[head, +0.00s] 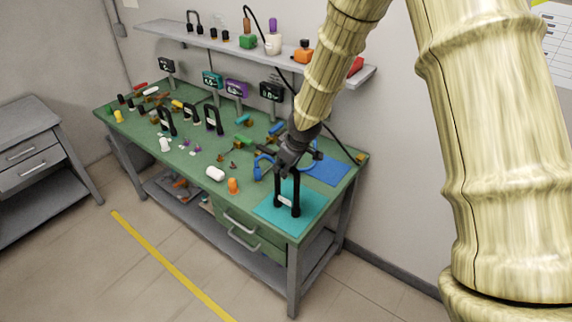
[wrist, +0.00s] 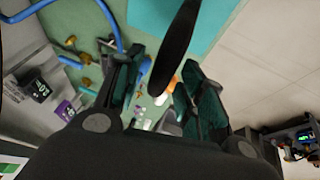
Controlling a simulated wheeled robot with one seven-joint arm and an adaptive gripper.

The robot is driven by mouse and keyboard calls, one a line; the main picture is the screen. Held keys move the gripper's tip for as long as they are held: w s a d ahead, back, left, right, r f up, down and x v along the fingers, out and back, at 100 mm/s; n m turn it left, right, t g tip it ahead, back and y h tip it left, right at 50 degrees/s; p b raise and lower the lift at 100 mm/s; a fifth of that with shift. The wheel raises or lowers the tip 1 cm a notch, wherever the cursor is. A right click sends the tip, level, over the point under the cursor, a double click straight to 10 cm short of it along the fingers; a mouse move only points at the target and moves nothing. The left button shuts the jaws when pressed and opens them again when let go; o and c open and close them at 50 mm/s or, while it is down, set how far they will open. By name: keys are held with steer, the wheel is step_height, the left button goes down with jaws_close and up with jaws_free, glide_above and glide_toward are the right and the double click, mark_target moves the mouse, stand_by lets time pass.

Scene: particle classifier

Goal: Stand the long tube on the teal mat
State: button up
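The teal mat (head: 265,211) lies at the near right corner of the green bench. A tall black arch (head: 296,195) stands upright on it, with a small pale piece low between its legs. My gripper (head: 287,163) is just above the arch's top. In the wrist view, its two fingers (wrist: 162,78) are apart, with a dark bar (wrist: 178,42) between them. Gaps show beside the bar, and the teal mat (wrist: 160,14) lies behind it. I cannot tell for sure which object is the long tube. A white cylinder (head: 215,174) lies left of the mat.
An orange upright piece (head: 233,186) stands close left of the teal mat. A blue mat (head: 328,172) lies behind it, with a bent blue tube (head: 259,168) nearby. Smaller black arches (head: 213,119) and several loose parts cover the bench's left. A shelf (head: 215,41) hangs above.

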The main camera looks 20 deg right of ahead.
steer(key=shift+r, duration=0.25)
steer(key=b+v, duration=0.2)
steer(key=v, duration=1)
steer(key=s+a+f+m+g, duration=0.1)
steer(key=s+f, duration=0.5)
steer(key=f, duration=0.4)
steer(key=s+a+f+m+g+y, duration=0.1)
steer(key=s+f+m, duration=0.1)
steer(key=s+f, duration=0.55)
steer(key=s+a+f+m+g, duration=0.15)
steer(key=s+f, duration=0.25)
steer(key=f, duration=0.7)
steer(key=s+d+f+m, duration=0.1)
steer(key=s+f, duration=0.3)
steer(key=s, duration=0.4)
steer(key=s+d+f+m+g+h, duration=0.1)
steer(key=s+d+f, duration=0.1)
steer(key=s+f, duration=0.3)
steer(key=s+d+f+m+h, duration=0.1)
steer(key=s+f, duration=0.3)
steer(key=s, duration=0.7)
steer(key=shift+d+f+m, duration=0.3)
steer(key=shift+f+m, duration=0.05)
steer(key=shift+m, duration=0.1)
